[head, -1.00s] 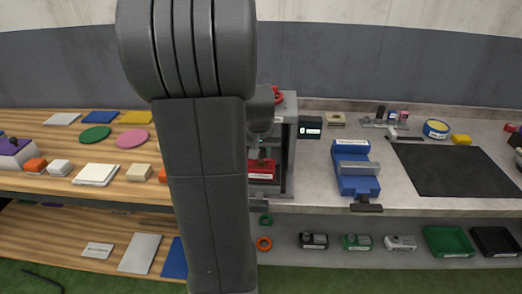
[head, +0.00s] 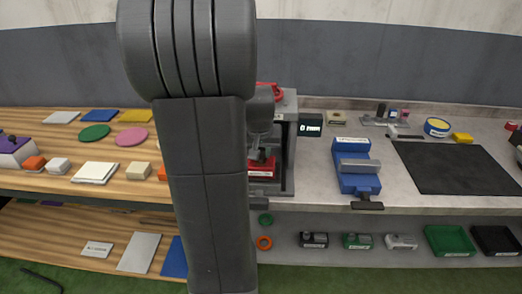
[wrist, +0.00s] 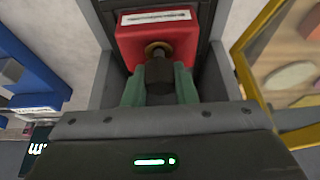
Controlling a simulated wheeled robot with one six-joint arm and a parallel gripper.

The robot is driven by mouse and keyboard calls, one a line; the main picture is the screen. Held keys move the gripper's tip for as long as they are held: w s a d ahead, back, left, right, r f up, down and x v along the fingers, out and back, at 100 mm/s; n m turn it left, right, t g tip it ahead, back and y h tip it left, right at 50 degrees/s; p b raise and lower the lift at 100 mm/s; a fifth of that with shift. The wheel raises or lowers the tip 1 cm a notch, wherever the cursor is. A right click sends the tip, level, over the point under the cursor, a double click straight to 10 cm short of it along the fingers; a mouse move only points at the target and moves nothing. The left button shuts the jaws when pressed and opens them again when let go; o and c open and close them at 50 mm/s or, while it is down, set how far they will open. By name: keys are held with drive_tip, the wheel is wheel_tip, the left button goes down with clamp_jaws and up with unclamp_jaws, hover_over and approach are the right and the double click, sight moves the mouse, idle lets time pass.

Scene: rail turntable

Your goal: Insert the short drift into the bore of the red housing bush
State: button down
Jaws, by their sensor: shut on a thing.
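The red housing (wrist: 185,28) sits in a grey press frame, with a white label on top. It also shows in the head view (head: 262,164), partly behind my arm. A brass-coloured bush (wrist: 158,46) is set in the housing. My gripper (wrist: 159,90) has green fingers shut on the short dark drift (wrist: 159,71). The drift's far end overlaps the bush ring in the wrist view. I cannot tell how deep it sits in the bore. In the head view my gripper (head: 263,153) is over the housing, small and partly hidden.
The press frame (head: 290,160) stands close around the housing. A display box (head: 310,126) is beside it. A blue vise (head: 357,170) stands to the right, then a dark mat (head: 455,168). A wooden shelf unit with coloured discs and blocks is on the left.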

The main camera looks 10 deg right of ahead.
drive_tip(key=shift+f+b, duration=0.3)
drive_tip(key=shift+f, duration=0.2)
drive_tip(key=c, duration=1.1)
unclamp_jaws()
drive_tip(key=v, duration=1.3)
drive_tip(key=shift+s+r, duration=0.2)
drive_tip(key=shift+r, duration=0.15)
